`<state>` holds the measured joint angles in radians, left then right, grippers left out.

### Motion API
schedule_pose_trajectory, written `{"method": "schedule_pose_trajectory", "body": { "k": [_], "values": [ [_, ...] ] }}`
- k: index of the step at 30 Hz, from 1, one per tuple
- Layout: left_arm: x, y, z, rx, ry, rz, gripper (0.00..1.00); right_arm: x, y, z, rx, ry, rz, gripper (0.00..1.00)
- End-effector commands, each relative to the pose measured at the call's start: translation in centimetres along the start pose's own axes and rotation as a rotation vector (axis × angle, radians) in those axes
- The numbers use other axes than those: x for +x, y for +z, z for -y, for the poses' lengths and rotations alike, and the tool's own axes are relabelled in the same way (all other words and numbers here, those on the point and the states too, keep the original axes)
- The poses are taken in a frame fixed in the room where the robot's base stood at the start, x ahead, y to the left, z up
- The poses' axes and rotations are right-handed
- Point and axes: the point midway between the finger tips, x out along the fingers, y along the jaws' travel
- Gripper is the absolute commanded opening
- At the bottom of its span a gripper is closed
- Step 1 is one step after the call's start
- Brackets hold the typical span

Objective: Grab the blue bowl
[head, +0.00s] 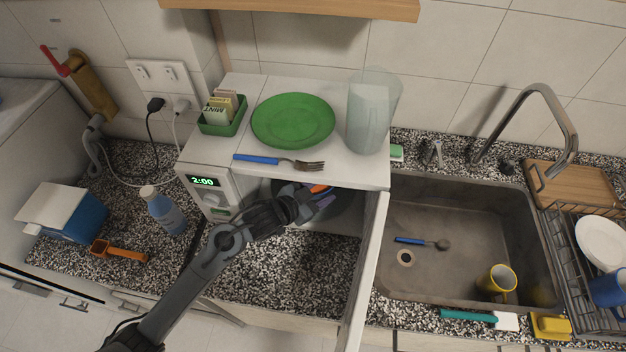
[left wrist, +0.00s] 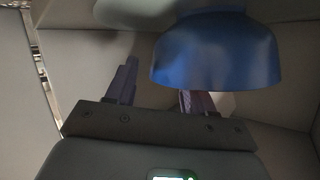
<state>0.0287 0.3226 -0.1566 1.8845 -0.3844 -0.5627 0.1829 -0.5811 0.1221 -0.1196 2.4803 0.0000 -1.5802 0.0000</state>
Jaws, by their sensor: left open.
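The blue bowl (left wrist: 215,55) shows in the left wrist view, right of centre, with its wide edge toward the bottom of that picture. I cannot make it out in the head view. My left gripper (head: 322,195) reaches into the open microwave (head: 208,196) in the head view. In the left wrist view my left gripper (left wrist: 158,92) is open. One finger stands clear to the left of the bowl; the other is partly hidden behind the bowl's edge. I cannot tell whether it touches. My right gripper is not in view.
The microwave door (head: 366,268) stands open, right of my left arm. On top are a green plate (head: 293,120), a fork (head: 280,162), a clear pitcher (head: 372,112) and a green packet box (head: 222,114). A sink (head: 465,207) lies to the right.

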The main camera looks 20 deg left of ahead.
Motion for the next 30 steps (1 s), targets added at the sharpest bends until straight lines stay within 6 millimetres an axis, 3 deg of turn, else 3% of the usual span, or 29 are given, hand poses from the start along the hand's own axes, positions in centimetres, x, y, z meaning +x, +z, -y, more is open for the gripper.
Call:
{"method": "schedule_pose_trajectory", "body": {
  "k": [11,21,30],
  "values": [
    [0.94,0.0,-0.04,0.001,0.0,0.0,0.53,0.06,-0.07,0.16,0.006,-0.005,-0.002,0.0],
    [0.94,0.1,-0.07,0.0,0.001,0.002,0.01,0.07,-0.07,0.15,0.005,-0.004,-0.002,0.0],
    [0.92,0.03,-0.02,0.001,0.0,0.001,0.0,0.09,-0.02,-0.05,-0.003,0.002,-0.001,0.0]
  ]
}}
